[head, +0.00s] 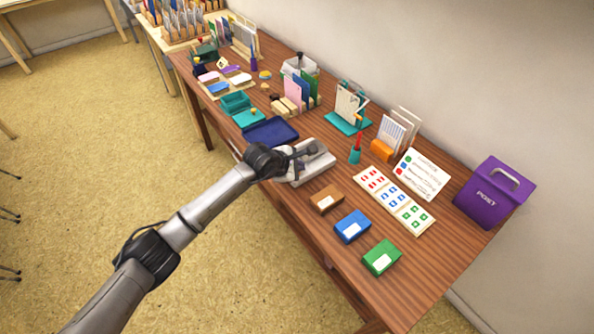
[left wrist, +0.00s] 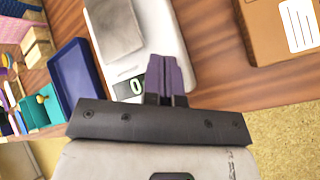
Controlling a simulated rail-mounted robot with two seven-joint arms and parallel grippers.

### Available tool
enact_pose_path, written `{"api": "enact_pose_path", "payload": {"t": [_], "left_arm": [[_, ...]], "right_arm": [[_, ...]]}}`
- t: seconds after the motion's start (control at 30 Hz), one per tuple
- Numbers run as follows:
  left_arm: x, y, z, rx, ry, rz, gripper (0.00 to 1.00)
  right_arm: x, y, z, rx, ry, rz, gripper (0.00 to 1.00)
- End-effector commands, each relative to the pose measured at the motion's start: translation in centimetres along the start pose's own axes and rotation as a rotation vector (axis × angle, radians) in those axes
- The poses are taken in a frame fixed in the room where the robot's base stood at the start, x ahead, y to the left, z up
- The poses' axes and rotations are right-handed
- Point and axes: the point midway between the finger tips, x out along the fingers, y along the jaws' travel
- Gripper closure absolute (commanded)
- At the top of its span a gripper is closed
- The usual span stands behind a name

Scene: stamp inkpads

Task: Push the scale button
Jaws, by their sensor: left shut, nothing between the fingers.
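The scale (head: 318,166) is a white, low device with a grey plate, standing on the wooden table near its front edge. In the left wrist view the scale (left wrist: 168,28) shows its grey plate and a small display (left wrist: 129,88) reading 0. My left gripper (head: 312,150) is over the scale in the head view. In the left wrist view its purple-grey fingers (left wrist: 164,70) are shut and empty, over the scale's front part beside the display. I cannot tell whether they touch it. The button is not seen clearly; the fingers may hide it. My right gripper is not in view.
A dark blue tray (head: 271,132) lies left of the scale. A brown box (head: 326,199), a blue box (head: 352,227) and a green box (head: 381,257) lie to its right. Behind stand a teal cup (head: 355,156), card holders and a purple box (head: 494,192).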

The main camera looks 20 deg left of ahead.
Motion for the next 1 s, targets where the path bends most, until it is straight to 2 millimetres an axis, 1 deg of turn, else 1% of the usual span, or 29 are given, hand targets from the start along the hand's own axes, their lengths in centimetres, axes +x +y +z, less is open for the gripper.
{"api": "enact_pose_path", "payload": {"t": [0.03, 0.47, 0.67, 1.0], "left_arm": [[-0.2, 0.2, 0.2, 0.001, 0.0, 0.001, 1.0], [-0.5, 0.4, 0.3, 0.0, 0.0, 0.001, 1.0], [-1.5, 1.1, 1.1, 0.0, -0.001, 0.001, 1.0], [-3.8, 2.8, 2.7, 0.0, 0.0, 0.001, 1.0]], "right_arm": [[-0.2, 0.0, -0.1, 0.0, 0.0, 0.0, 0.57], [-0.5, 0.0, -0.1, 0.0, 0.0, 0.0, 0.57], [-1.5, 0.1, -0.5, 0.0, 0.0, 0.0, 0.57], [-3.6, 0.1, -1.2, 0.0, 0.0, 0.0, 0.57]]}}
